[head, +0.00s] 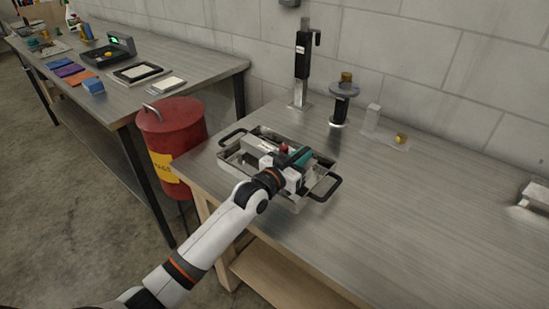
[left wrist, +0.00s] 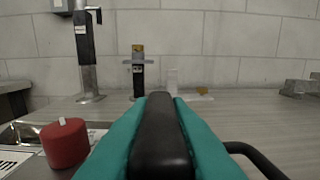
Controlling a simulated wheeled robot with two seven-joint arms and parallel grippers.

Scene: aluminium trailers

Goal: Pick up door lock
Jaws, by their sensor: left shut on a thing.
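My left gripper (head: 296,157) is over the metal tray (head: 298,206) on the near workbench. Its teal fingers are shut on a dark, rounded, elongated thing, apparently the door lock (left wrist: 166,135), which fills the gap between them in the left wrist view. The gripper and wrist hide most of it in the head view. I cannot tell whether it still touches the tray. The tray has a black loop handle at each end, the right one (head: 327,188) close to the gripper. My right gripper is not in view.
A red cylinder (left wrist: 64,143) is beside the fingers. A black upright post (head: 302,60), a round-topped stand (head: 343,92) and a clear block with a brass piece (head: 402,138) stand toward the wall. A red bin (head: 172,128) is left of the bench. The bench's right side is mostly clear.

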